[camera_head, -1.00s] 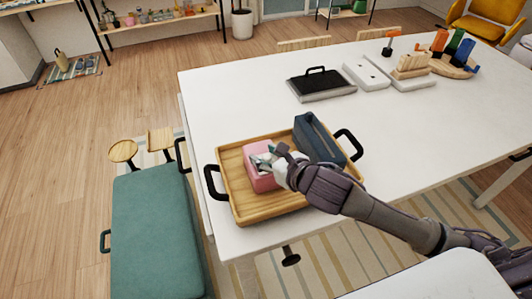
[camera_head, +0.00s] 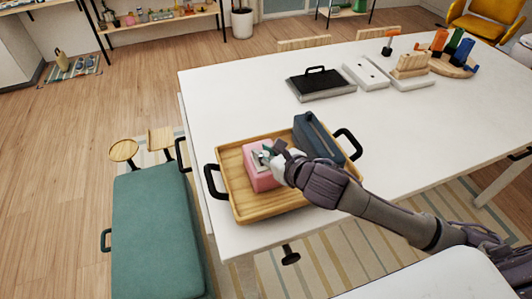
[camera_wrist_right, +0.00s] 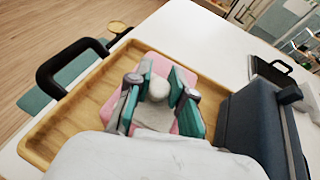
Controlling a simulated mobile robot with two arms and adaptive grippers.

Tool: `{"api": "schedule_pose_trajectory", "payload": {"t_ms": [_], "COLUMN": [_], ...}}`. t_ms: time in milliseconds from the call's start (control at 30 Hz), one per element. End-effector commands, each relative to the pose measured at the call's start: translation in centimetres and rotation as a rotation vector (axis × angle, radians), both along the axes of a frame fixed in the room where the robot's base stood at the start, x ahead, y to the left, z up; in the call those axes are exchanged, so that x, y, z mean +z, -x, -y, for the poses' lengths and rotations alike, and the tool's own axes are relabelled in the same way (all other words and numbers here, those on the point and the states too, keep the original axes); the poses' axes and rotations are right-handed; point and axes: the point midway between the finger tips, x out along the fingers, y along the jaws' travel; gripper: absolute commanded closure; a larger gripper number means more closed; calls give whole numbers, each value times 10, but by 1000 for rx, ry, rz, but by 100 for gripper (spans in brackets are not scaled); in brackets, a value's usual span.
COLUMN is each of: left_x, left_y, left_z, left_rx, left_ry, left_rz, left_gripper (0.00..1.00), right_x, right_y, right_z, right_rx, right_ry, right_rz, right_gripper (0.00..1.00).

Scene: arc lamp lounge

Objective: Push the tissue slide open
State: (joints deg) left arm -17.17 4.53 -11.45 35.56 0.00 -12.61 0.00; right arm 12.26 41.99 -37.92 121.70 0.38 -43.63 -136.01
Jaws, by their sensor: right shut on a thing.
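The pink tissue box (camera_head: 262,180) stands in the wooden tray (camera_head: 232,180) on the white table. My right gripper (camera_head: 264,156) reaches over its top from the right and hides much of it. In the right wrist view, the gripper (camera_wrist_right: 160,88) has its teal-padded fingers on both sides of a pale round knob (camera_wrist_right: 159,90) and is shut on it. A pale plate (camera_wrist_right: 155,116) shows below the knob on the pink box. Whether the slide has opened cannot be told. My left gripper is not in view.
A dark blue box (camera_head: 318,138) stands in the tray close to the right of my gripper. The tray has black handles (camera_head: 215,182) at both ends. A black-topped case (camera_head: 322,84) and several blocks stand farther back. The table's middle is clear.

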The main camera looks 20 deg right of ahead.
Motion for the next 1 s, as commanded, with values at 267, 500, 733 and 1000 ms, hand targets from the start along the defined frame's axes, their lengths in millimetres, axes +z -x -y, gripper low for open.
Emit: {"api": "schedule_pose_trajectory", "payload": {"t_ms": [267, 500, 733, 1000], "left_x": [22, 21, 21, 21], "left_y": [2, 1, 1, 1], "left_z": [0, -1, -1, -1], "left_rx": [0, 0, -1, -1], "left_ry": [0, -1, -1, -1], "left_rz": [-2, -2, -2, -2], "left_gripper": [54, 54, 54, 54], "right_x": [3, 0, 0, 0], "right_y": [-42, -45, -45, -45], "right_z": [0, -1, -1, -1], "right_rx": [0, 0, 0, 0], "right_ry": [2, 1, 1, 1], "right_rz": [1, -1, -1, -1], "right_gripper": [100, 100, 59, 51]}}
